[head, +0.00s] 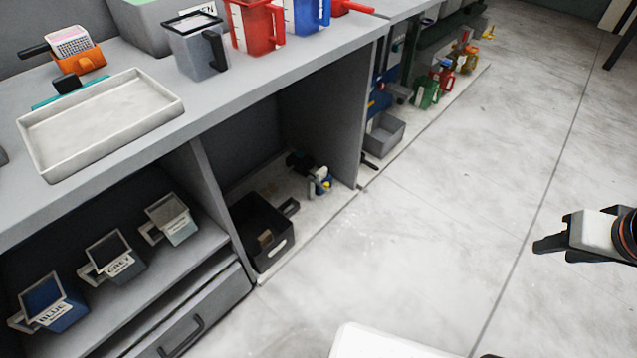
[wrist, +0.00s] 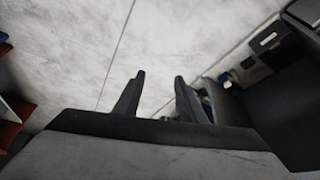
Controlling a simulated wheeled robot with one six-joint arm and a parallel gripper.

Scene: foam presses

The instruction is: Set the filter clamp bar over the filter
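My gripper (head: 545,244) is at the right edge in the head view, out over the bare floor and well away from the workbench. In the wrist view my gripper (wrist: 160,85) has its two dark fingers apart, with only floor between them. I cannot make out a filter clamp bar or a filter in either view.
A grey workbench (head: 225,95) carries a white tray (head: 165,112), a grey jug (head: 190,57) and a red jug (head: 252,30). Labelled containers, one blue (head: 50,305), stand on its shelf. A black bin (head: 258,235) sits below. The floor (head: 430,200) is clear.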

